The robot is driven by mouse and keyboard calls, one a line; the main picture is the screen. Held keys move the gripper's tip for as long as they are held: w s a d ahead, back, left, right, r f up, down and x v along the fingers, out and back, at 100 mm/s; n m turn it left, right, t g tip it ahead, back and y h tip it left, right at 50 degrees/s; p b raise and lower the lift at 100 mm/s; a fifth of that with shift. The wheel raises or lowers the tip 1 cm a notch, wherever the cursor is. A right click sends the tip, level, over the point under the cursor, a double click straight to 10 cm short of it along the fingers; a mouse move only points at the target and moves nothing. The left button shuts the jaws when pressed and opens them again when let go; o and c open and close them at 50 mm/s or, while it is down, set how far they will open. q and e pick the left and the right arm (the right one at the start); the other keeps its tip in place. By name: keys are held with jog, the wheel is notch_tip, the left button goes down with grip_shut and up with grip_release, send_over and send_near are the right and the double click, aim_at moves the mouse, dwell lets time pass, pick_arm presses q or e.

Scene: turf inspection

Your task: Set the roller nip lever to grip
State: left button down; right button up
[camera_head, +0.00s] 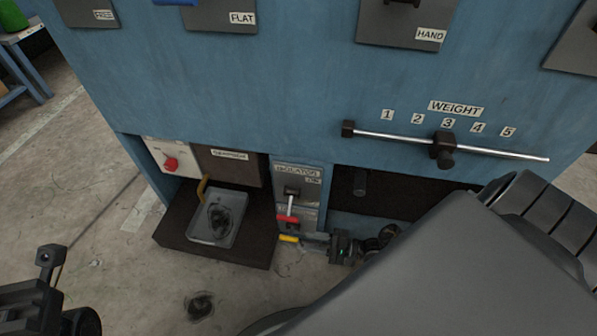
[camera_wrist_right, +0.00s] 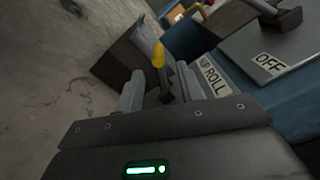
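The roller nip lever has a yellow grip (camera_head: 289,239), low on the blue machine below the isolator. In the right wrist view its yellow tip (camera_wrist_right: 158,55) and dark stem stand between my right gripper's fingers (camera_wrist_right: 158,92). The fingers are apart, with a gap beside the stem on the left; contact on the right is unclear. In the head view the right gripper (camera_head: 316,240) is side-on at the lever. A partly hidden label (camera_wrist_right: 212,78) reads "ROLL". The grip label is not readable. My left gripper (camera_head: 49,258) is at the lower left, empty space around it.
The red-tipped isolator lever (camera_head: 288,217) hangs just above the yellow one. A metal tray (camera_head: 232,240) on a dark ledge and a red knob (camera_head: 171,163) are to the left. The weight rail (camera_head: 400,139) runs across the upper right. Concrete floor is open at lower left.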

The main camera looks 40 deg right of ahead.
jog(key=v, duration=0.2)
jog(key=shift+s+d, duration=0.2)
dwell(0.3)
